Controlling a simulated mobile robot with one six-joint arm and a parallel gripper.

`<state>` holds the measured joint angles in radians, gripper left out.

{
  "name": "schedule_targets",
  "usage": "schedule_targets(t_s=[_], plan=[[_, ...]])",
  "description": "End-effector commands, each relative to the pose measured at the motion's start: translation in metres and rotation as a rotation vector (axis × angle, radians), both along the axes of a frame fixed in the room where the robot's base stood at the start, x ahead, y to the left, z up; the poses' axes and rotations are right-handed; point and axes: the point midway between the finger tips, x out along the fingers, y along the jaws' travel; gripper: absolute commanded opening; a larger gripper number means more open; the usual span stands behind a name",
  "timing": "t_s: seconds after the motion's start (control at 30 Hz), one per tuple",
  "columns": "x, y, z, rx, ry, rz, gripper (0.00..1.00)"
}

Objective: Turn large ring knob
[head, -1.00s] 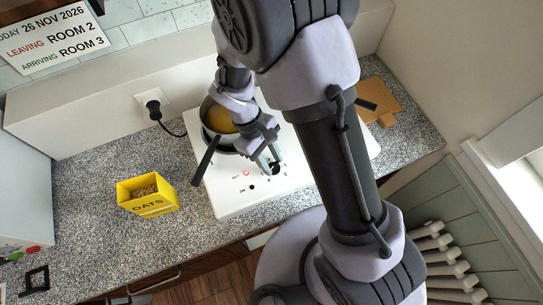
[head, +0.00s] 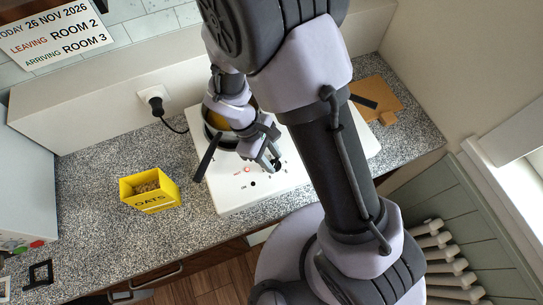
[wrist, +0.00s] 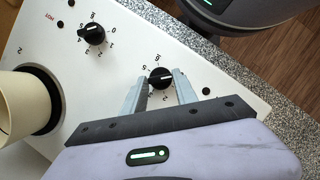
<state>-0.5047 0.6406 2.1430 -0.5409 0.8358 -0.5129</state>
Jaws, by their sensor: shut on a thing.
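My gripper (wrist: 161,76) has its two pale fingers on either side of a black round knob (wrist: 160,78) with a white pointer line, on the white hob top, and is shut on it. Numbers are printed around this knob. A second black knob (wrist: 92,33) stands free to its upper left in the wrist view, near a red HOT label. It also shows in the head view (head: 252,184). No label seen tells which knob serves the large ring.
A pot (head: 218,133) with yellow contents and a dark handle stands on the white hob (head: 232,201), close to my wrist. A yellow oats box (head: 150,200) stands to the left. A wooden board (head: 383,92) lies at the right. The counter between box and hob is clear.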

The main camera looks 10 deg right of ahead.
Motion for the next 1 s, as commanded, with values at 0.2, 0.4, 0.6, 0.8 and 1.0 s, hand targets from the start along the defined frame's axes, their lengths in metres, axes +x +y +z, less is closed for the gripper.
schedule_targets(t_s=[0.2, 0.4, 0.6, 0.8, 1.0], plan=[[0.0, 0.0, 0.0, 0.001, -0.001, 0.001, 0.56], [0.0, 0.0, 0.0, 0.0, 0.0, 0.0, 0.56], [0.004, 0.006, 0.016, 0.001, -0.003, 0.001, 0.56], [0.015, 0.027, 0.076, 0.003, -0.006, 0.002, 0.56], [0.026, 0.047, 0.132, 0.003, -0.003, 0.002, 0.56]])
